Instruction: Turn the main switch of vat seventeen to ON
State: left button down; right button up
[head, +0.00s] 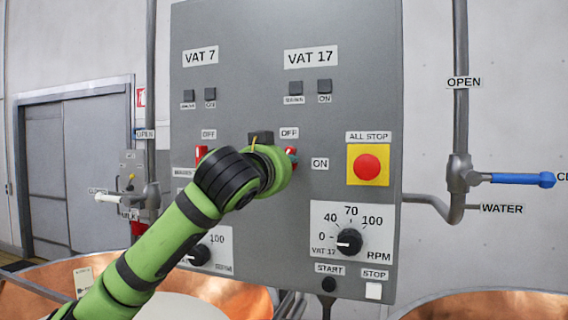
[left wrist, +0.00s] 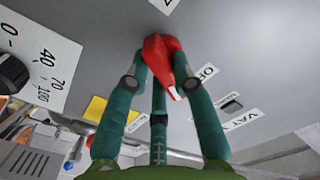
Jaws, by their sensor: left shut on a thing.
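The grey control panel (head: 240,112) fills the middle of the head view, with the VAT 17 label (head: 311,57) on its right half. The red main switch of vat 17 (head: 291,152) is mostly hidden by my left gripper (head: 284,160), below the OFF label (head: 289,132) and left of the ON label (head: 320,164). In the left wrist view the red switch handle (left wrist: 161,52) with a white tip sits between the green fingers of my left gripper (left wrist: 160,80), which is shut on it. I cannot tell its exact angle. My right gripper is not in view.
A red ALL STOP button (head: 367,167) on yellow and an RPM knob (head: 349,241) are right of the switch. The red VAT 7 switch (head: 201,153) is close by on the left. A blue-handled water valve (head: 522,179) and copper vats (head: 500,306) surround the panel.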

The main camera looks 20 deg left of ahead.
pick_arm(q)
jog(key=shift+a+f+m+p, duration=0.1)
jog(key=shift+m+p, duration=1.2)
jog(key=shift+m, duration=1.9)
jog(key=shift+a+m+p, duration=0.1)
jog(key=shift+m+p, duration=1.15)
jog(key=shift+m, duration=1.95)
jog(key=c, duration=1)
grip_release()
jog(key=shift+c, duration=0.2)
jog(key=shift+s, duration=0.1)
